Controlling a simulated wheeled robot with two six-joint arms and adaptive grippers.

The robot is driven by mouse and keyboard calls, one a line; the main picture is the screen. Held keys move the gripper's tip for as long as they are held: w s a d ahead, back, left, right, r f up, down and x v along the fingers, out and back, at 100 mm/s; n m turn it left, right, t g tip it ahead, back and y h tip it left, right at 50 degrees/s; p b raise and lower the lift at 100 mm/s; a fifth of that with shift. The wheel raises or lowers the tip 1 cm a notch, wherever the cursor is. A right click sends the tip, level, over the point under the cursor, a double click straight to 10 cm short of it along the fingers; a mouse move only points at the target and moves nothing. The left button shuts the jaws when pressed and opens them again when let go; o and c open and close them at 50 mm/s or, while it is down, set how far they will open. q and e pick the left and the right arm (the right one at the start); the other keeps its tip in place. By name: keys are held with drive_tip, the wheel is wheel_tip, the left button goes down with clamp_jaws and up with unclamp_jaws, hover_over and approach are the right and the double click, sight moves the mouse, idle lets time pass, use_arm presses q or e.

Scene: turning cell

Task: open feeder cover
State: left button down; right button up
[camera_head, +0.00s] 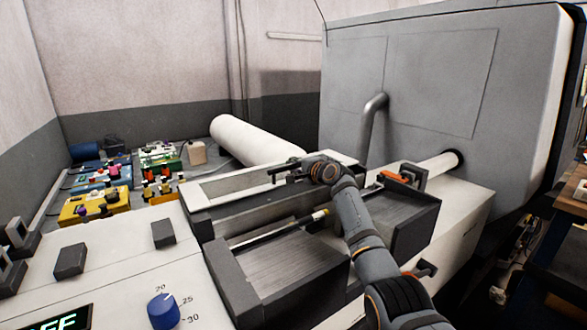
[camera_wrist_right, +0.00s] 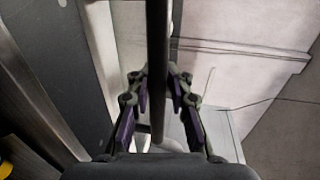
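The feeder (camera_head: 222,279) stands in the middle of the head view, with its long grey trough (camera_head: 290,268) uncovered and a thin dark rod lying along it. Behind the trough, a long pale shallow panel (camera_head: 229,184) that looks like the raised feeder cover lies tilted back. My right gripper (camera_head: 274,174) reaches across the feeder to this panel's far side. In the right wrist view its purple-padded fingers (camera_wrist_right: 158,92) lie on both sides of a dark bar (camera_wrist_right: 157,40), close against it; it appears shut on this bar, likely the cover's handle. My left gripper is out of view.
A big grey machine housing (camera_head: 440,80) with a bent pipe (camera_head: 370,128) stands at the back right. A white cylinder (camera_head: 250,141) lies behind the feeder. Colourful boxes (camera_head: 95,205) stand at the left, and a panel with a blue knob (camera_head: 162,311) is in front.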

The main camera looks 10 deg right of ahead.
drive_tip(key=o, duration=0.3)
drive_tip(key=shift+s, duration=0.15)
drive_tip(key=shift+o, duration=0.2)
drive_tip(key=shift+f, duration=0.1)
drive_tip(key=shift+d, duration=0.1)
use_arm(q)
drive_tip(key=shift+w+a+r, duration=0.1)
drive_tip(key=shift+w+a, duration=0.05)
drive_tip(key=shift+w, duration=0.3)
use_arm(e)
drive_tip(key=v, duration=1.2)
